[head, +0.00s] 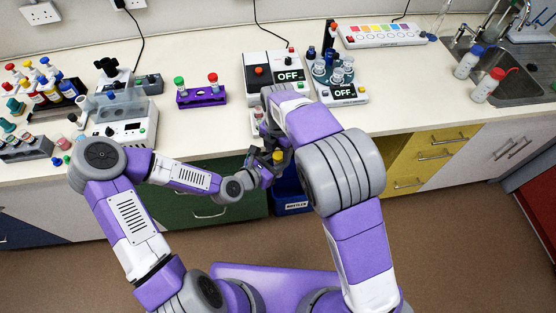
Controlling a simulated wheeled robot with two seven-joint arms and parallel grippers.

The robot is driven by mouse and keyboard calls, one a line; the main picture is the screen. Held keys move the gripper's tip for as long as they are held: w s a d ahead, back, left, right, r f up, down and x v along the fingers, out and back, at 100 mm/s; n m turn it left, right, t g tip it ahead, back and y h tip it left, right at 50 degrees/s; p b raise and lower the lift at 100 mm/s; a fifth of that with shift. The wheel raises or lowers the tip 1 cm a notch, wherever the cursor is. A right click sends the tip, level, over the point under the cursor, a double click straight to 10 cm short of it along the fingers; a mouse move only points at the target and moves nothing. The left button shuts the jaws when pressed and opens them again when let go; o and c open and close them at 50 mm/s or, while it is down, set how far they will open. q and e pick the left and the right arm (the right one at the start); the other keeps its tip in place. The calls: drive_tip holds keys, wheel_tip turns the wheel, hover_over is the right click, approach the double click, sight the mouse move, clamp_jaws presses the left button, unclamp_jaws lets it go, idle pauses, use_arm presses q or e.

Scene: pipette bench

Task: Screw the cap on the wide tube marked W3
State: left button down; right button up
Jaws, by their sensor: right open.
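My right gripper (271,131) is at the bench's front edge, partly hidden by its own arm; it is open. My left gripper (266,164) is just below it, in front of the bench edge. A small yellow piece (279,156) shows at the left gripper's tip; I cannot tell whether it is a cap or whether it is gripped. A purple rack (203,98) holds a green-capped tube (179,83) and a red-capped tube (213,79). No W3 marking is readable, so I cannot tell which tube is the wide one.
Devices with OFF displays stand behind my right arm, one a black-and-white box (259,73). A clear-lidded device (122,118) and racks of coloured-capped tubes (42,92) are at left. Bottles (487,84) stand by the sink (489,62).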

drive_tip(key=shift+f, duration=0.4)
drive_tip(key=shift+c, duration=0.3)
clamp_jaws()
drive_tip(key=m, duration=0.3)
